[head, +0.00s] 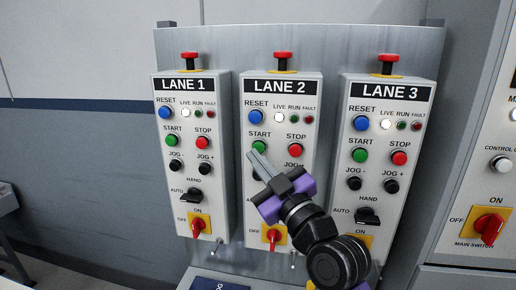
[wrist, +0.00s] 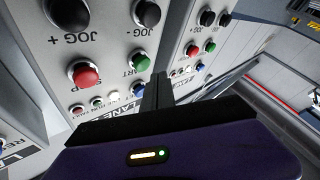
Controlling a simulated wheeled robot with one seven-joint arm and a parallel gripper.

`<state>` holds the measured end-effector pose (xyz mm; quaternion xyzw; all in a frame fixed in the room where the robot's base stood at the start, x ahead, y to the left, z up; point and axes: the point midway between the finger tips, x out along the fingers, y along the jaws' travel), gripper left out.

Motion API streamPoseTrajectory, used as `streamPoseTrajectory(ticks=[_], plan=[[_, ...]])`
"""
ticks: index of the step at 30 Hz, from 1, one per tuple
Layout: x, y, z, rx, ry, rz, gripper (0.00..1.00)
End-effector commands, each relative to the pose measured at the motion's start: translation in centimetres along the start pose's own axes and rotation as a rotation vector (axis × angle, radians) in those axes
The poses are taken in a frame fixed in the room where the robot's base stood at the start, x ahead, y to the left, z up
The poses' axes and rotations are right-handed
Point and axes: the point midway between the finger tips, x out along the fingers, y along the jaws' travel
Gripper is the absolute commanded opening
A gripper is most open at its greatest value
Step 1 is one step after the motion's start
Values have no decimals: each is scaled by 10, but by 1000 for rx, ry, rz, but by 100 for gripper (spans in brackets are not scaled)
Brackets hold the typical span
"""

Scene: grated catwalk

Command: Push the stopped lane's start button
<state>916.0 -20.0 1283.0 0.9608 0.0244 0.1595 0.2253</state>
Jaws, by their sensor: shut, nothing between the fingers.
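Three grey control boxes, lane 1 (head: 183,222), lane 2 (head: 300,215) and lane 3 (head: 372,195), stand side by side. Each has a green start button: lane 1 (head: 173,141), lane 2 (head: 259,147) and lane 3 (head: 360,156). The small run lamps look green on all three, and I cannot tell which lane is stopped. My gripper (head: 253,155) is shut and empty, its tips just below lane 2's start button in the picture. In the wrist view, that button (wrist: 138,60) is left of the fingers (wrist: 157,88). Contact cannot be told.
Lane 2's red stop button (head: 295,150) is close to the right of the fingers. A main switch cabinet (head: 481,185) stands at the right, and a blue plate (head: 221,284) lies below. The left wall side is open.

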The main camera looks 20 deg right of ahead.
Motion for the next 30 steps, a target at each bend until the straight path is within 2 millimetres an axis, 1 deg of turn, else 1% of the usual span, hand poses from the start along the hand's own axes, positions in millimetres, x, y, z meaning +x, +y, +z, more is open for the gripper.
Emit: streamPoseTrajectory(ticks=[9, 15, 30], plan=[[-20, -15, -16, -1, 0, -2, 0], [-29, -21, -22, -1, 0, -1, 0], [-29, -21, -21, -1, 0, 0, 0]])
